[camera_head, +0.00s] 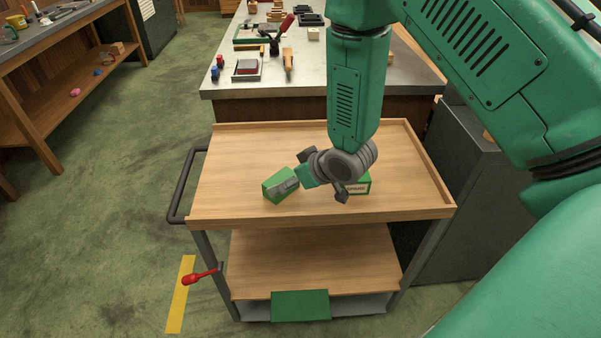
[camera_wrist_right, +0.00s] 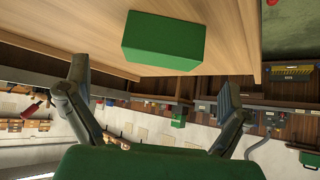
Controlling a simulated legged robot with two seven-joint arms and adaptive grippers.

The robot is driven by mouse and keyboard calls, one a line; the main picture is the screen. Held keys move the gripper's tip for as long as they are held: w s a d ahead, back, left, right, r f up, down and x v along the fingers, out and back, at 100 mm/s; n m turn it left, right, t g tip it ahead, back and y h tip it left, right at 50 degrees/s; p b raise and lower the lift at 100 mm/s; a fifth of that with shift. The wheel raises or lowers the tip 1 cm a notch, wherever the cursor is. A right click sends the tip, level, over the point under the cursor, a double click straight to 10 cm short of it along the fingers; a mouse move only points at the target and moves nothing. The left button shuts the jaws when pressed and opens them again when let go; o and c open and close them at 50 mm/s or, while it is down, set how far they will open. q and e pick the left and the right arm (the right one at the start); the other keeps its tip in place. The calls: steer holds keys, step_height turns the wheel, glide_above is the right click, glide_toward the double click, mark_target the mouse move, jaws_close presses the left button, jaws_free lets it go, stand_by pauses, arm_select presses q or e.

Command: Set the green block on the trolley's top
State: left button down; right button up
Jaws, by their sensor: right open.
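The trolley's wooden top (camera_head: 245,150) has a low raised rim. A green block (camera_head: 272,190) with a grey patch lies on it, left of my right gripper. A second green piece (camera_head: 361,185) with a white label shows partly behind my right wrist. My right gripper (camera_head: 322,176) is low over the top; its dark fingers are spread. In the right wrist view, a plain green block (camera_wrist_right: 163,42) rests on the wood beyond the open fingers (camera_wrist_right: 154,76), apart from them. I cannot tell which green piece this is. My left gripper is not in view.
A workbench (camera_head: 310,70) with tools stands behind the trolley, and a grey cabinet (camera_head: 470,185) on its right. A black handle (camera_head: 178,190) juts out left. Below are a lower shelf (camera_head: 310,260), a green panel (camera_head: 300,306) and a red-handled item (camera_head: 195,277). The top's left side is clear.

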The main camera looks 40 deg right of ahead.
steer(key=shift+v, duration=2.35)
